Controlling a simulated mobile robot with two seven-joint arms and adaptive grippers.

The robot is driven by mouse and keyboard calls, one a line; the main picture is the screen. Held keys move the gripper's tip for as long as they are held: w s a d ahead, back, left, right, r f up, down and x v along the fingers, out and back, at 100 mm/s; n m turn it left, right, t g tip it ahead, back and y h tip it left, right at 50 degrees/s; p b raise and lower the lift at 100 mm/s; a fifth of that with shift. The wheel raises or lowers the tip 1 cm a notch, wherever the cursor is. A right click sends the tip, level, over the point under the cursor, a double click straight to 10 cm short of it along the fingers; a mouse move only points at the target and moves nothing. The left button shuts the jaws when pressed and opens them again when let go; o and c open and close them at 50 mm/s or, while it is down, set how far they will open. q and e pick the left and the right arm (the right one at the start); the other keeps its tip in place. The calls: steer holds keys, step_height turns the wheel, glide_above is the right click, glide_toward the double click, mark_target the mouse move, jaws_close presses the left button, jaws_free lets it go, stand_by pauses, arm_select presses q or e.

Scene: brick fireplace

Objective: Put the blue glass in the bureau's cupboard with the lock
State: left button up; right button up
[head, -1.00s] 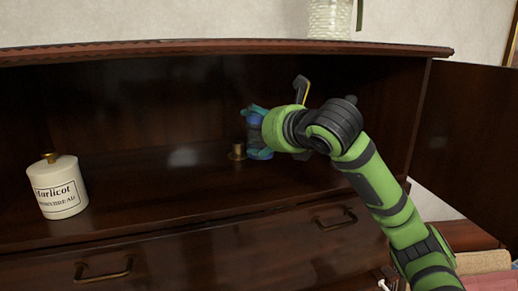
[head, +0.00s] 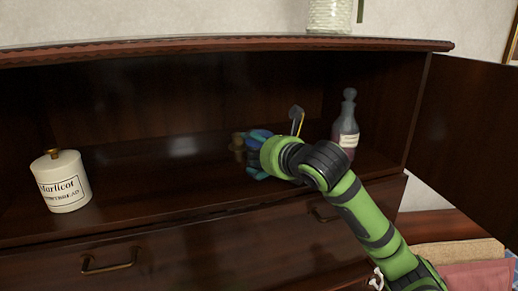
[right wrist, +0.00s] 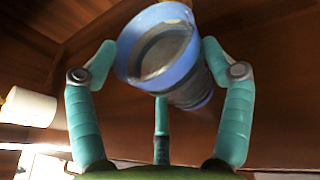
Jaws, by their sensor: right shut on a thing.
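The blue glass (right wrist: 165,50) is in my right gripper (right wrist: 160,62), tilted, with teal fingers on both sides of it in the right wrist view. In the head view the right gripper (head: 256,152) is inside the open cupboard of the dark wooden bureau (head: 160,217), low over its floor. There only a little blue of the glass (head: 261,133) shows; the rest is hidden by the gripper and wrist. I cannot tell if the glass touches the cupboard floor. The cupboard door (head: 465,130) stands open on the right; no lock is distinguishable. My left gripper is out of view.
A white lidded canister (head: 62,184) stands at the left. The cupboard floor between canister and brass object is clear.

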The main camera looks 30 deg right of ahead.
steer(key=o, duration=1.3)
steer(key=shift+f, duration=0.1)
steer(key=shift+s, duration=0.2)
steer(key=shift+b+v, duration=2.5)
steer(key=shift+v, duration=3.35)
